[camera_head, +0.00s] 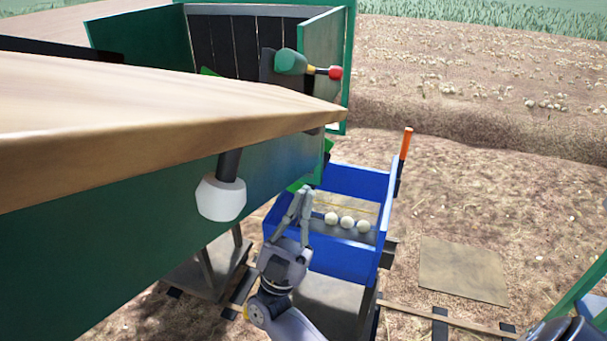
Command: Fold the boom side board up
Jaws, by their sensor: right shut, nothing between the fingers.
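A long green panel (110,235) with a thick wooden top (140,115) fills the left of the head view; I cannot tell for sure whether it is the boom side board. A white knob (221,198) on a dark stem hangs at its near side. My right gripper (303,193) is shut and empty, pointing up and away from me. It is right of the white knob, in front of a blue bin, apart from the knob in the picture. My left gripper is not in view.
The blue bin (353,180) holds several pale onions (347,222). An orange-tipped post (405,143) stands at its right corner. Behind are a green-framed hopper (322,50) and a green motor with a red knob (335,72). Bare soil (480,200) lies right.

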